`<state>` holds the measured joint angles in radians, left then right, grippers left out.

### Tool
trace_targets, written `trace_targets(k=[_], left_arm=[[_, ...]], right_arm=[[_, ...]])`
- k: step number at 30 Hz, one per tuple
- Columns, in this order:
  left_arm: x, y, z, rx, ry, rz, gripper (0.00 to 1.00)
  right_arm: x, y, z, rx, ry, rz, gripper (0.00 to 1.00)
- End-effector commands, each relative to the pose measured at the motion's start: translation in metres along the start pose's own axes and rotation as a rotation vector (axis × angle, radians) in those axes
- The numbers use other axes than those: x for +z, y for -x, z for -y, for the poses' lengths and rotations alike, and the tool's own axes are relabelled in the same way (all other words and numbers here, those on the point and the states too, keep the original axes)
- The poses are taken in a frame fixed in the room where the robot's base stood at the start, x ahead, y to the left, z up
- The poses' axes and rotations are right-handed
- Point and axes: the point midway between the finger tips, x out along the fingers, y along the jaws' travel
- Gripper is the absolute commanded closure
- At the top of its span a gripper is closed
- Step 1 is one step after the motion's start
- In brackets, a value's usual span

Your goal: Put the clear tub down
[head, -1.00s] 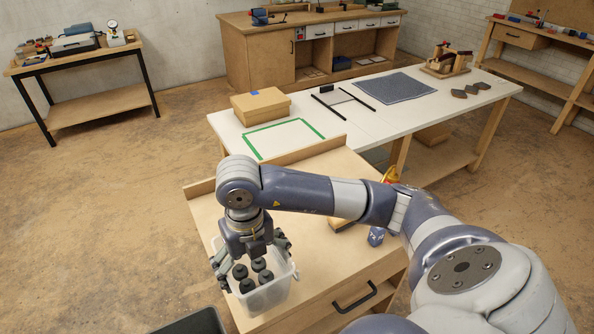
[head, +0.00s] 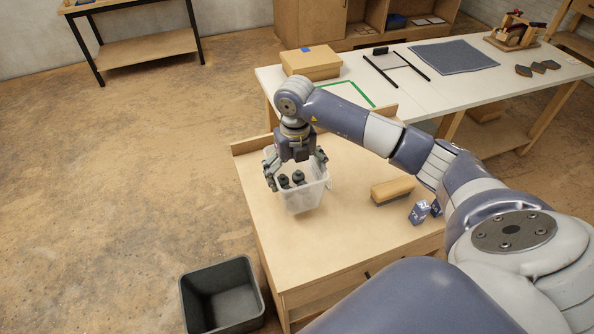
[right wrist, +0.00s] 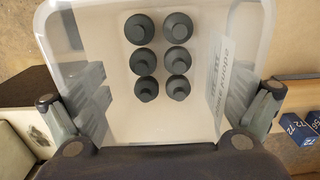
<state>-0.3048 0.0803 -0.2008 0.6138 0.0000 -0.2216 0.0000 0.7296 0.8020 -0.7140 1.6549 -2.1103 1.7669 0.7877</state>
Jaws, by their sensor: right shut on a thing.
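The clear tub (head: 304,200) is a translucent, open box holding several dark grey knobbed pieces (head: 299,178). My right gripper (head: 296,171) reaches down over it, its fingers shut on opposite sides of the tub. The tub is upright over the left back part of the wooden cabinet top (head: 340,236); I cannot tell whether its base touches the surface. In the right wrist view the tub (right wrist: 205,115) fills the middle, with the pieces (right wrist: 145,88) in two rows and printed lettering on its right wall. My left gripper is out of view.
A wood-backed brush (head: 392,189) and blue number blocks (head: 420,212) lie right of the tub. A raised lip (head: 252,144) edges the cabinet's back. A dark open bin (head: 247,262) stands on the floor at left. A white table (head: 375,105) stands behind. The cabinet top's front middle is clear.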

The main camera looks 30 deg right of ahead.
Motion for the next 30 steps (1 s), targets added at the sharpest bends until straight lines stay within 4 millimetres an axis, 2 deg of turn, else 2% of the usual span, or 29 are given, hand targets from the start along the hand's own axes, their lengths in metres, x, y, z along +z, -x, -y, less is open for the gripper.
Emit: trace_targets(k=[3,8,11,19,29,30], left_arm=[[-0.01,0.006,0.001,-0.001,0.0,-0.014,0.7],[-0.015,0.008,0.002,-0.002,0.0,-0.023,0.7],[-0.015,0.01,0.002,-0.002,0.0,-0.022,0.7],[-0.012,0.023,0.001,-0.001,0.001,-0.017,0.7],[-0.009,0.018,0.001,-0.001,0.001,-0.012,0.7],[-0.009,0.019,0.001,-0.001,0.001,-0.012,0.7]], right_arm=[[0.016,0.001,0.007,0.002,-0.002,0.0,0.33],[0.027,-0.002,0.012,0.001,0.0,0.001,0.33],[0.028,-0.005,0.013,0.001,0.001,-0.001,0.33],[0.027,-0.036,0.013,0.001,0.0,-0.002,0.33],[0.028,-0.042,0.013,0.0,0.001,0.001,0.33],[0.028,-0.041,0.013,0.0,0.001,0.0,0.03]])
